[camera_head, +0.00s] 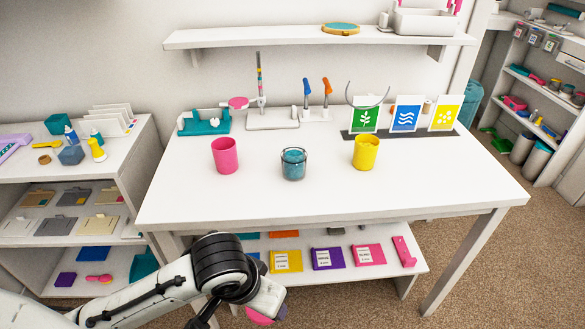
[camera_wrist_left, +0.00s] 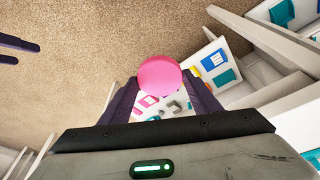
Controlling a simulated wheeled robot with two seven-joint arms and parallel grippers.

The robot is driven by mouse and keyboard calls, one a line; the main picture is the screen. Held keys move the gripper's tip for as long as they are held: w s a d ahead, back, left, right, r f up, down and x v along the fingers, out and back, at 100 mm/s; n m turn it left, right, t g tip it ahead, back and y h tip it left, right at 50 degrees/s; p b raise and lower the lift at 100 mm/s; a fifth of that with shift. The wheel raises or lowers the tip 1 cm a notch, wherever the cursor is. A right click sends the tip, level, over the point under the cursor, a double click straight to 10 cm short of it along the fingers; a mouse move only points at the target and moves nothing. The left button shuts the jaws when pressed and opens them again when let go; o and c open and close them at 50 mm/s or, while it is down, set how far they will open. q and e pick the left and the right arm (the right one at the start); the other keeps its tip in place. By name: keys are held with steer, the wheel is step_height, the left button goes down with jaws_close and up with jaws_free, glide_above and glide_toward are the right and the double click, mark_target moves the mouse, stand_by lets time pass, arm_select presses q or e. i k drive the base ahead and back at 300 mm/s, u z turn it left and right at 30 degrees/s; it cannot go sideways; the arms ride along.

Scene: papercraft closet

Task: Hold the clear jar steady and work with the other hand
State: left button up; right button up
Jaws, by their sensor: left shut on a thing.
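The clear jar (camera_head: 293,164) stands upright on the white table, with teal contents inside. It is between a pink cup (camera_head: 225,155) and a yellow cup (camera_head: 366,153). My left gripper (camera_head: 268,306) is low in front of the table, apart from the jar. It is shut on a pink round thing (camera_head: 257,317), which also shows between the fingers in the left wrist view (camera_wrist_left: 159,75). I cannot tell whether it is a ball or a disc.
Three cards, green (camera_head: 364,114), blue (camera_head: 404,114) and yellow (camera_head: 445,114), stand at the table's back right. A teal holder (camera_head: 204,123) is at the back left. The front of the tabletop (camera_head: 330,200) is clear. A lower shelf (camera_head: 335,262) holds several coloured packets.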

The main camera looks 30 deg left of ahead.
mark_target(294, 162)
steer(key=z, duration=2.5)
steer(key=k, duration=2.45)
steer(key=u, duration=1.75)
steer(key=i, duration=0.5)
steer(key=z, duration=0.05)
